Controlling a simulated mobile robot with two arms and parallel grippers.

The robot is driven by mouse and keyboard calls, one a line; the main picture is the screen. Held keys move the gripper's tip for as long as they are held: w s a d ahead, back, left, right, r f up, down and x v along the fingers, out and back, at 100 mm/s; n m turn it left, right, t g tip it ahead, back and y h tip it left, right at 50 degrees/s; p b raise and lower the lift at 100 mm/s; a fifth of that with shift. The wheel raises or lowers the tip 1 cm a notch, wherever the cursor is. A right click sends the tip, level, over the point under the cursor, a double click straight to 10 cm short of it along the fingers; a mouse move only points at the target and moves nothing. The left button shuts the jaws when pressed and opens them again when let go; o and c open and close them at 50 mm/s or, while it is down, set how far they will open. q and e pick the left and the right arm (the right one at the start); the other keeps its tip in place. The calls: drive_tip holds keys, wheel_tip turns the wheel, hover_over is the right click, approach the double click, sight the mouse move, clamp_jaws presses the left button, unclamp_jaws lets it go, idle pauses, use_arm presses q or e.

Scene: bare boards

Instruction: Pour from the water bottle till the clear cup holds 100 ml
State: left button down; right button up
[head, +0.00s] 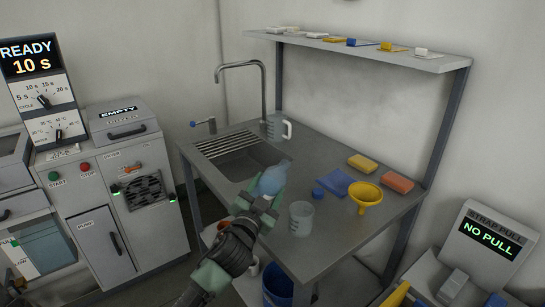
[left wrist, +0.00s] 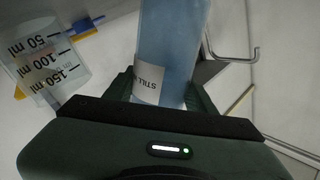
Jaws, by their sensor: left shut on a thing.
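The bottle fills the middle of the left wrist view (left wrist: 168,45), with part of a white label reading "STILL". Its mouth is out of that view. The clear cup (head: 301,219) stands upright on the table, to the right of the bottle and apart from it. In the left wrist view the cup (left wrist: 45,70) shows 50, 100 and 150 ml marks; I see no clear water level in it. My right gripper is not in view.
A shelf (head: 360,50) hangs above the back.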

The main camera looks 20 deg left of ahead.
use_arm(q)
drive_tip(key=shift+d+f+m, duration=0.15)
drive_tip(key=shift+m, duration=0.85)
drive_tip(key=shift+a+f+m, duration=0.2)
drive_tip(key=shift+m, duration=0.4)
drive_tip(key=shift+w+a+f+m+h+b, duration=0.1)
drive_tip(key=shift+a+f+m+h+b, duration=0.35)
drive_tip(key=shift+m, duration=0.85)
drive_tip(key=shift+a+f+m+b, duration=0.3)
drive_tip(key=shift+f+m, duration=0.1)
drive_tip(key=shift+m, duration=0.35)
drive_tip(key=shift+a+f+m+b, duration=0.2)
drive_tip(key=shift+f+m+b, duration=0.15)
drive_tip(key=shift+m, duration=0.4)
drive_tip(key=shift+d+r+m+h+p, duration=0.1)
drive_tip(key=shift+r+m+h+p, duration=0.15)
drive_tip(key=shift+m+p, duration=0.25)
drive_tip(key=shift+d+r+m+p, duration=0.2)
drive_tip(key=shift+r+m+p, duration=0.3)
drive_tip(key=shift+r+m, duration=0.1)
drive_tip(key=shift+r+m+p, duration=0.3)
drive_tip(key=shift+m+p, duration=0.15)
drive_tip(key=shift+m, duration=0.15)
